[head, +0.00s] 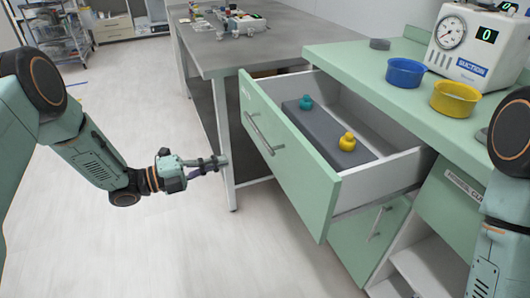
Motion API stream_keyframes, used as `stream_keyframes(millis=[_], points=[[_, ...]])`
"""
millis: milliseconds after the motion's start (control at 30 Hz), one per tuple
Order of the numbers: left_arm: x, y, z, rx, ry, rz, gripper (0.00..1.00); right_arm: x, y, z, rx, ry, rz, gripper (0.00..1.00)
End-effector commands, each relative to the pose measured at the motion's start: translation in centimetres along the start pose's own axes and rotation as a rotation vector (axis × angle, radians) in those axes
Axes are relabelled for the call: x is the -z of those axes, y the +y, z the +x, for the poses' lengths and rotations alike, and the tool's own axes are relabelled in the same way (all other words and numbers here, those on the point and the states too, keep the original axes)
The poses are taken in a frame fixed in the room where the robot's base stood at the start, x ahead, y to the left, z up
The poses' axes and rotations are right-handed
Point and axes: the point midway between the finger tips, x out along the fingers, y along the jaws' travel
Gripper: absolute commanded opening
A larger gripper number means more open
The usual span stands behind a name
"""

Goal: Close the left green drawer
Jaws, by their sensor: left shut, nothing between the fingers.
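The left green drawer (288,160) is pulled well out of the green cabinet, with its front panel facing left and a grey bar handle (262,133) on it. Inside lies a dark grey insert with a teal knobbed object (306,102) and a yellow one (347,142). My left gripper (218,162) is shut and empty, to the left of the drawer front and slightly below the handle; a gap appears between them. My right arm shows at the right edge, but its gripper is out of view.
On the green counter (370,68) stand a blue bowl (405,73), a yellow bowl (454,99) and a white suction unit (477,42). A grey table (213,58) with its leg stands behind the drawer. The floor at left is clear.

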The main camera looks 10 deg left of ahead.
Motion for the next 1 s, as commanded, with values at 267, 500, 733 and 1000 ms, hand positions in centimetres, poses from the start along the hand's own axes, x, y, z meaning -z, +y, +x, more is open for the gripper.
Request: stream_keyframes(millis=[267, 500, 733, 1000], points=[[0.2, 0.3, 5.3, -0.002, 0.007, 0.0, 0.0, 0.0, 0.0, 1.9, 0.0, 0.0, 0.0, 0.64], [0.3, 0.3, 9.6, -0.001, 0.008, 0.0, 0.0, 0.0, 0.0, 3.4, 0.0, 0.0, 0.0, 0.64], [0.2, 0.2, 12.1, -0.001, 0.004, -0.002, 0.0, 0.0, 0.0, 4.2, 0.0, 0.0, 0.0, 0.64], [0.2, 0.1, 12.6, -0.001, 0.004, -0.003, 0.0, 0.0, 0.0, 4.3, 0.0, 0.0, 0.0, 0.64]])
